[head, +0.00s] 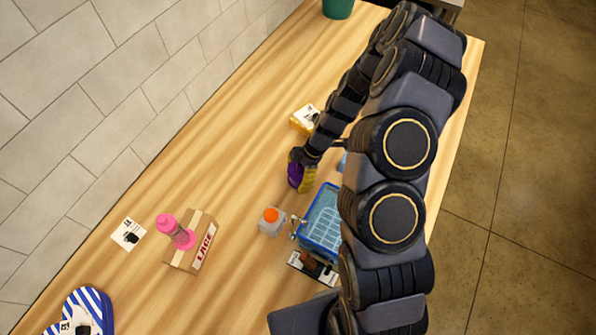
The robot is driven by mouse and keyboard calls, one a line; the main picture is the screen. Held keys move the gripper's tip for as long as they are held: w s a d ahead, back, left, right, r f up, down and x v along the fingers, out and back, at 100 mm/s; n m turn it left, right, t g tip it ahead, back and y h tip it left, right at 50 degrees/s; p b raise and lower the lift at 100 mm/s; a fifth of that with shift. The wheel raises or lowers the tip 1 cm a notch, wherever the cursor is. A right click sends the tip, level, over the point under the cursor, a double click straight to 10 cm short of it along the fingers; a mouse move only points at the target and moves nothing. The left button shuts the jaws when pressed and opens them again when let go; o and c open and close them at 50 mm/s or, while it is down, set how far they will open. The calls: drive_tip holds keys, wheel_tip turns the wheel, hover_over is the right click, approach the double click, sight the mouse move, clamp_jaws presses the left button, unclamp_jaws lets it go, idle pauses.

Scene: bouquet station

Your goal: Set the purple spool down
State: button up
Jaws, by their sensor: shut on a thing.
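The purple spool (294,178) is in my gripper (303,172), near the middle of the wooden table in the head view. My gripper is shut on it, with a yellow part showing at its right side. The fingers hide part of the spool. I cannot tell from this view whether the spool touches the table or hangs just above it.
A blue basket (321,222) and a bottle with an orange cap (271,220) stand just below. A yellow box (305,118) lies above. A pink spool (176,232) rests by a cardboard box (196,249) at left. The table (225,150) left of my gripper is clear.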

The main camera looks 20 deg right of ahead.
drive_tip(key=shift+f, duration=0.1)
drive_tip(key=o, duration=1.1)
drive_tip(key=shift+o, duration=0.2)
